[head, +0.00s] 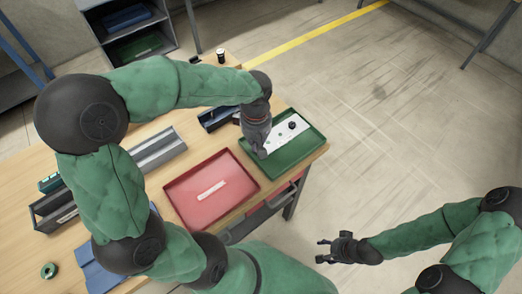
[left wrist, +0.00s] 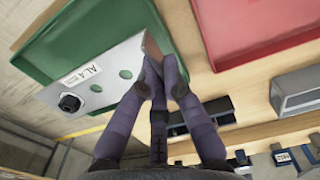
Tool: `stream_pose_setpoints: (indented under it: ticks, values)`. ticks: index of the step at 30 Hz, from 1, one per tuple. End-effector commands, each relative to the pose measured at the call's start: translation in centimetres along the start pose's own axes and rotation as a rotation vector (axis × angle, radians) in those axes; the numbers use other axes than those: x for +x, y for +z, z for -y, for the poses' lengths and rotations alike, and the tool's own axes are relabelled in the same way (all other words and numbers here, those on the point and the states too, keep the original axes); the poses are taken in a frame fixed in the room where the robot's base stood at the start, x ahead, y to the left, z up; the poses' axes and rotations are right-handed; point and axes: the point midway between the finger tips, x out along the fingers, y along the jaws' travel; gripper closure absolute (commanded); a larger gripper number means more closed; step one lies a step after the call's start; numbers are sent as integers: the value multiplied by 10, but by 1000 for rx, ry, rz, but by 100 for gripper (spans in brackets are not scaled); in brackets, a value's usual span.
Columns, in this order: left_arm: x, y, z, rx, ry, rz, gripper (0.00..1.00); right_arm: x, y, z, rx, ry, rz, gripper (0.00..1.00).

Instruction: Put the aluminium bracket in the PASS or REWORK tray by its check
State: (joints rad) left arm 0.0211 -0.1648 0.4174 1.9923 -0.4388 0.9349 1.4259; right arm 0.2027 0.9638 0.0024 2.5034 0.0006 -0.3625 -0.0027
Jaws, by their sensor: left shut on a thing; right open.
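The aluminium bracket (head: 280,136) is a pale flat plate with holes, a black knob and a white label that seems to read "AL4". It also shows in the left wrist view (left wrist: 108,75). My left gripper (head: 260,150) is shut on its near end; its fingers show in the left wrist view (left wrist: 160,85). The bracket is over the green tray (head: 316,142); I cannot tell whether it touches the tray floor. The red tray (head: 180,203) beside it holds only a white strip. My right gripper (head: 328,250) is open and empty, off the table.
A grey channel-shaped holder (head: 155,150) and a dark bin (head: 50,212) stand on the wooden table to the left. A black cup (head: 220,54) stands at the far end. The floor at right is clear.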

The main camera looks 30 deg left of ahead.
Motion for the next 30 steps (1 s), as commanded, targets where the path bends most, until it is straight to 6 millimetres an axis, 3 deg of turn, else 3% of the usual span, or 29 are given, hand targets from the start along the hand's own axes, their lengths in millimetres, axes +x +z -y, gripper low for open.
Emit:
stream_pose_setpoints:
  ticks: [11,18,30]
  values:
    - [25,-6,-20,-1,0,0,100,9,0,-3,0,0,0,45]
    - [57,-7,-21,-1,0,0,100,22,-1,-8,0,0,0,45]
    - [60,-7,-21,-1,2,0,100,24,-1,-9,0,0,0,45]
